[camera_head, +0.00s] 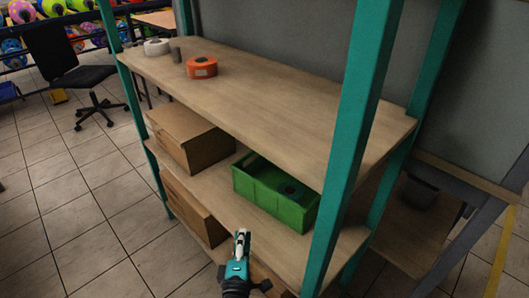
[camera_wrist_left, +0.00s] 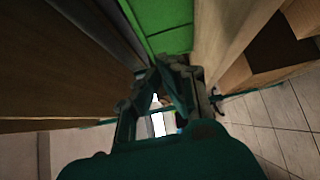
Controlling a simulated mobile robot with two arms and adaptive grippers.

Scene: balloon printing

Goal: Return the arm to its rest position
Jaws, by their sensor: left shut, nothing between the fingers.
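My left gripper (camera_head: 242,243) shows at the bottom of the head view, in front of the shelf rack, below and left of the green crate. Its fingers are shut with nothing between them. In the left wrist view the gripper (camera_wrist_left: 172,68) also shows, fingertips together, with the green crate (camera_wrist_left: 165,30) beyond them. Most of my left arm is out of view. My right gripper is not in either view.
A shelf rack with teal posts (camera_head: 352,130) stands close ahead. Its upper board (camera_head: 270,100) carries an orange tape roll (camera_head: 202,68) and a white roll (camera_head: 157,47). Below are a cardboard box (camera_head: 190,140) and the green crate (camera_head: 275,192).

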